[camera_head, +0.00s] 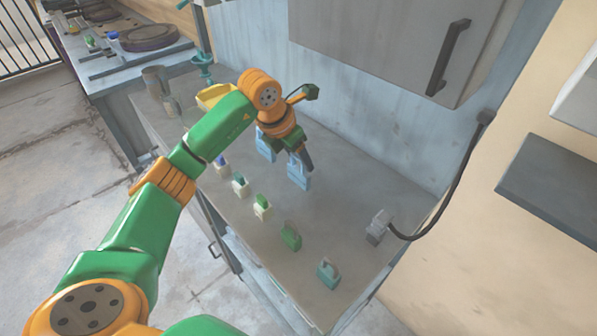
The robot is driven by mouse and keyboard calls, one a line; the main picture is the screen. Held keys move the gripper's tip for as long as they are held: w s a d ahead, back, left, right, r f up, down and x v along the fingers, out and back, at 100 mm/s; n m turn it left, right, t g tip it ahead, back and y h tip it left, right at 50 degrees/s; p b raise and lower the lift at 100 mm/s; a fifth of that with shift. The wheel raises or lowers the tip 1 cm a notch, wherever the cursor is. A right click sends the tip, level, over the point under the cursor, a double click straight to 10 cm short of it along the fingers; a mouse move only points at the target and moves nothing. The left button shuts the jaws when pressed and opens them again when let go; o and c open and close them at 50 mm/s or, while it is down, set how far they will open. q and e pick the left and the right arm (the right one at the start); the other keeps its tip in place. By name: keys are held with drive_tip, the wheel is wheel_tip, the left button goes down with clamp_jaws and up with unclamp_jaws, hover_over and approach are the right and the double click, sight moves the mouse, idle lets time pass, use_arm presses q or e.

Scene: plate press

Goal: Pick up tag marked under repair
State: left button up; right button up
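A row of several small tag-like blocks with loop tops stands along the front of the grey worktop. They are a blue-topped one (222,164), a pale one with teal (240,185), a cream one with green (262,207), a green one (291,237) and a teal-grey one (328,272). No lettering is legible, so I cannot tell which is marked under repair. My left gripper (283,162) hangs above the worktop behind the row, its light-blue fingers apart with nothing visible between them. My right gripper is not in view.
A grey block (378,226) stands at the right beside a black cable (440,215). A yellow tray (212,97) and grey cups (157,80) are at the far left. A cabinet (390,40) overhangs the back. The middle of the worktop looks clear.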

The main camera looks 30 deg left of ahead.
use_arm(q)
clamp_jaws()
